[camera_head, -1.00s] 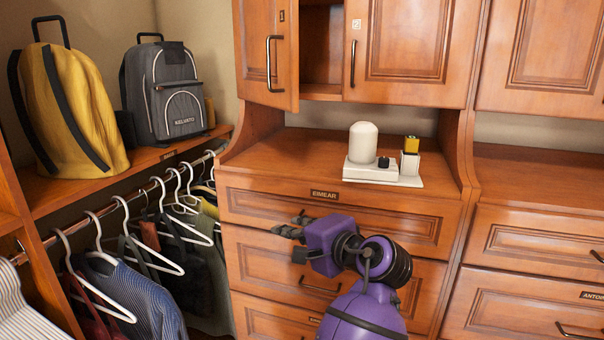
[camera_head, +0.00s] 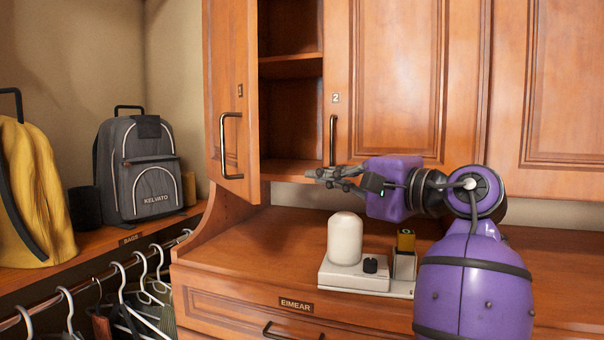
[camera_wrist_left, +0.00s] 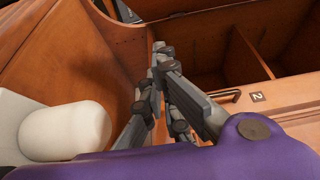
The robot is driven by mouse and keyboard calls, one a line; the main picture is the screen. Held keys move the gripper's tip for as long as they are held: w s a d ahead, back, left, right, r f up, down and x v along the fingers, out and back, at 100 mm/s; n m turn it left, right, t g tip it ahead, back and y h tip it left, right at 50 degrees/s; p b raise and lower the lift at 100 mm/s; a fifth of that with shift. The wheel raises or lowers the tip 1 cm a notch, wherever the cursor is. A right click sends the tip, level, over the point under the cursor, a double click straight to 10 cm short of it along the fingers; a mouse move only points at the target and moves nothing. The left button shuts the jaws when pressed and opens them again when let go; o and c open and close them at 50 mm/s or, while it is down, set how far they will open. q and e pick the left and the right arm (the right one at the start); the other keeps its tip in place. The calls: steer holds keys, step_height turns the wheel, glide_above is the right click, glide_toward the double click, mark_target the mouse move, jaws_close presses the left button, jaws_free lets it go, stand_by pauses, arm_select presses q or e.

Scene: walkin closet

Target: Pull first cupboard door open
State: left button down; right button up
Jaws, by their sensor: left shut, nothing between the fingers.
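The first cupboard door (camera_head: 231,100), labelled 1, stands partly open at the left of the upper cabinet in the head view. Its bar handle (camera_head: 230,146) is on its front. Shelves (camera_head: 290,66) show in the gap beside it. My left gripper (camera_head: 312,174) is shut and empty, in front of the cupboard's lower edge, right of the first door and apart from its handle. Its fingers (camera_wrist_left: 160,62) also show in the left wrist view, with the cupboard opening (camera_wrist_left: 210,45) beyond. My right gripper is not in view.
Door 2 (camera_head: 385,85) is shut; its handle (camera_head: 333,140) is just above my left gripper. A white device (camera_head: 345,240) stands on the counter (camera_head: 240,240) below. Backpacks and a clothes rail are at the left.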

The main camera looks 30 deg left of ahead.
arm_select(q)
steer(key=s+a, duration=0.2)
steer(key=a, duration=0.9)
steer(key=shift+s+p, duration=0.3)
steer(key=shift+p, duration=0.15)
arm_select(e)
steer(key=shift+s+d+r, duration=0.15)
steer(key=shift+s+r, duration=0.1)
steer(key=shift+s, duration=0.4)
arm_select(q)
steer(key=shift+a+r, duration=0.1)
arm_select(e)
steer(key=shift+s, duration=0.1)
